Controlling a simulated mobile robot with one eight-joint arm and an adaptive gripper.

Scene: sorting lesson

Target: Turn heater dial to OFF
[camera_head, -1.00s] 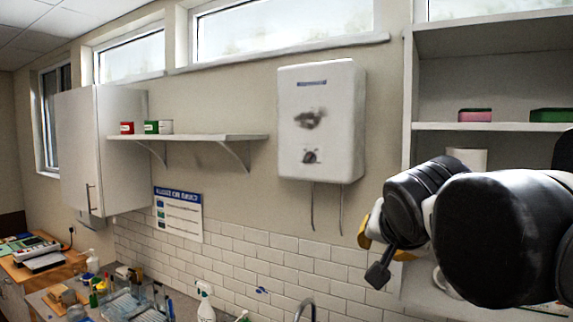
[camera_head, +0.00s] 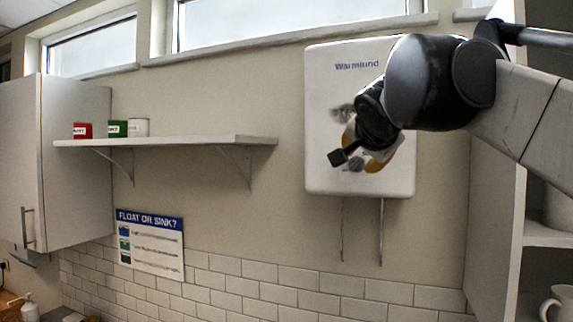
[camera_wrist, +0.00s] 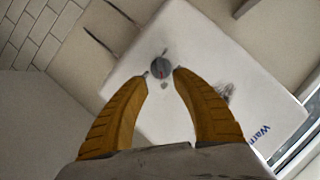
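The white wall heater (camera_head: 325,120) with "Warmlund" lettering hangs on the wall, partly covered by my arm; it also fills the middle of the wrist view (camera_wrist: 205,45). Its round grey dial (camera_wrist: 160,68) shows near the heater's lower edge, with a small reddish mark on it. The dial's setting is too small to read. My gripper (camera_wrist: 161,73) is open and empty, its yellow fingertips on either side of the dial in the wrist view. I cannot tell whether they touch it. In the head view, my gripper (camera_head: 362,158) partly hides the dial.
A wall shelf (camera_head: 200,141) with red, green and white tins is left of the heater. A tall shelf unit (camera_head: 490,200) stands to the right. Two pipes (camera_head: 381,230) hang below the heater. The wall between shelf and heater is clear.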

